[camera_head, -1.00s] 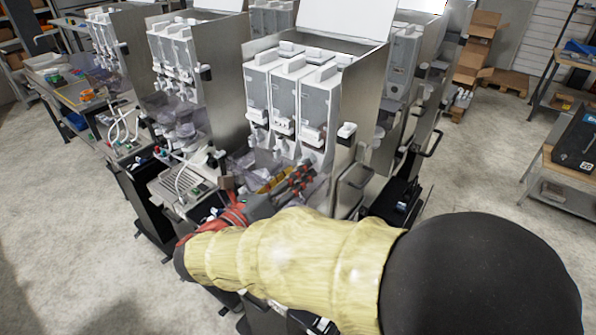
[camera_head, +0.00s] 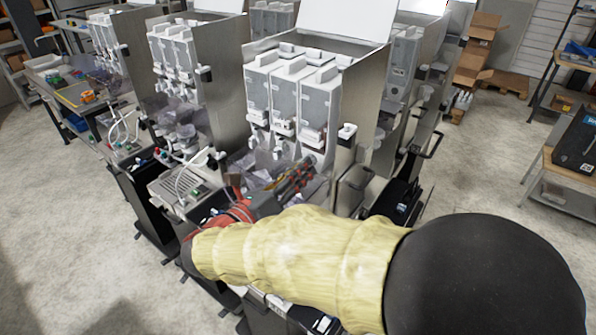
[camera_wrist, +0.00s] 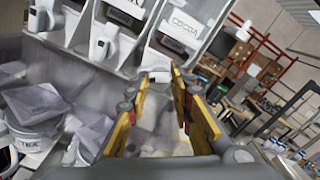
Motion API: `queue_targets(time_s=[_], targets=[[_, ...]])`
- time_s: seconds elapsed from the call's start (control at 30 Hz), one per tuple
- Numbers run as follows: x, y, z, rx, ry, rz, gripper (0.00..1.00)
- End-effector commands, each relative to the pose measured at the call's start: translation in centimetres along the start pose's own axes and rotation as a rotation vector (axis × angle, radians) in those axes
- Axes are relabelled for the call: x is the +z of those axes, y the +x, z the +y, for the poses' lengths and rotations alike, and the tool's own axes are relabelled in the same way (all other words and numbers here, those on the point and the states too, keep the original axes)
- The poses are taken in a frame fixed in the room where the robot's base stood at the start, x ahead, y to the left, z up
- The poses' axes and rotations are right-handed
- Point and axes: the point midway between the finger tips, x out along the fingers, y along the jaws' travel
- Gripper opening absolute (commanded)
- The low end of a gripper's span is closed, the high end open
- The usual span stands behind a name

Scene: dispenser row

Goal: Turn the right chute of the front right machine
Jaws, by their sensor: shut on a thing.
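The front right machine (camera_head: 365,115) stands in the middle of the head view, with three grey-white canisters side by side. Its right canister (camera_head: 318,105) is marked COCOA in the wrist view (camera_wrist: 182,28). The white right chute (camera_wrist: 156,66) below that canister shows between the fingertips in the wrist view. My gripper (camera_head: 300,177) is in front of the machine's lower front. In the wrist view, the yellow-sided fingers of my gripper (camera_wrist: 161,76) are closed on the right chute. The exact contact is partly hidden by the fingers.
Two other white chutes, the middle one (camera_wrist: 103,42) and the left one (camera_wrist: 40,16), are to the left. Clear plastic containers (camera_wrist: 45,105) crowd the space below them. A second machine (camera_head: 215,90) stands to the left in the head view. Open floor (camera_head: 465,190) lies to the right.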

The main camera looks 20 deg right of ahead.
Motion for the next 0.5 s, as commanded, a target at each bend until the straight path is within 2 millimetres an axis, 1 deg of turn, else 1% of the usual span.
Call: queue_targets(time_s=[0.03,0.2,0.5], targets=[[-0.01,0.0,0.02,0.0,0.0,0.0,0.1],[-0.02,0.0,0.02,0.0,0.0,0.0,0.0],[-0.03,-0.01,0.03,0.001,0.021,0.0,0.0]])
